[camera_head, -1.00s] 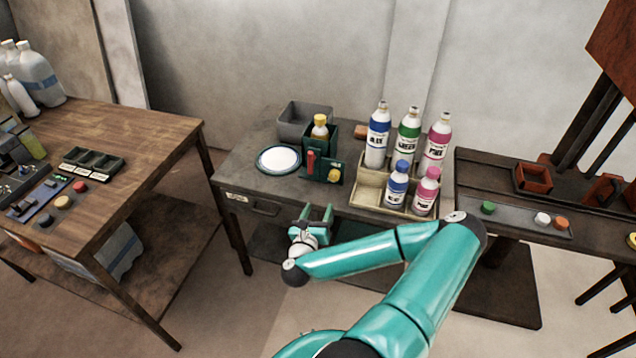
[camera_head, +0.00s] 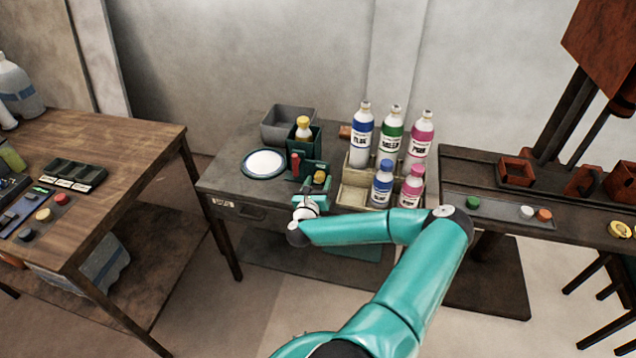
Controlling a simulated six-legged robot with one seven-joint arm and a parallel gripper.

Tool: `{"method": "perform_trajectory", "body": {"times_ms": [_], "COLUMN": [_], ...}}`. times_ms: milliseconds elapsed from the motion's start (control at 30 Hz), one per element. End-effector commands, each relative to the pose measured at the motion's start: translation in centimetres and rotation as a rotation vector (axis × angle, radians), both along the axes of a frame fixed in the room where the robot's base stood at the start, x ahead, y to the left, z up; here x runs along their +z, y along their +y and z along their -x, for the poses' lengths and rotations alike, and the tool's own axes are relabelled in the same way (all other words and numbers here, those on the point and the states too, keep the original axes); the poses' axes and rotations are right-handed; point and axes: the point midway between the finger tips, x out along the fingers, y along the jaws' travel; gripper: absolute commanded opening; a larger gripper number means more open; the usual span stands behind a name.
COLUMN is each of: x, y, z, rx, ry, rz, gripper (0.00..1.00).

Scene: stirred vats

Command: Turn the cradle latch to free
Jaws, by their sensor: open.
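The dark green cradle (camera_head: 317,139) stands on the middle table and holds a small yellow-capped bottle (camera_head: 303,128). An upright red handle (camera_head: 295,161) and a yellow knob (camera_head: 319,176) are on its front. I cannot tell which of these is the latch, and no free marking is readable. My gripper (camera_head: 313,187) is open at the table's front edge, close in front of the cradle and beside the yellow knob. Its fingers are small and partly hidden by my wrist, so I cannot tell whether they touch the knob.
A white plate (camera_head: 264,163) lies left of the cradle, and a grey bin (camera_head: 286,126) stands behind. A rack (camera_head: 350,194) with several labelled bottles stands close on the right. A wooden table (camera_head: 120,130) is at left. The floor between the tables is clear.

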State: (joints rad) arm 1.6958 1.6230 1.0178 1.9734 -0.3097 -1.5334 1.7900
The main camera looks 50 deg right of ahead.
Motion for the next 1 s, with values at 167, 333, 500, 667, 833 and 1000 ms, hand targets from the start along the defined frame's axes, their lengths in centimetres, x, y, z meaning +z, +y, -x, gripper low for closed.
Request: {"method": "perform_trajectory", "body": {"times_ms": [167,333,500,667,833,1000], "x": [0.0,0.0,0.01,0.01,0.02,0.1], "y": [-0.34,-0.32,-0.32,-0.31,-0.29,-0.3], "z": [-0.18,-0.16,-0.15,-0.15,-0.16,-0.18], "rx": [0.001,0.001,0.001,0.0,0.001,0.002], "ry": [-0.001,0.0,0.0,0.002,0.029,0.094], "rz": [-0.001,0.0,0.0,0.001,0.012,0.044], "gripper": [0.53,0.48,0.14,0.09,0.09,0.09]}}
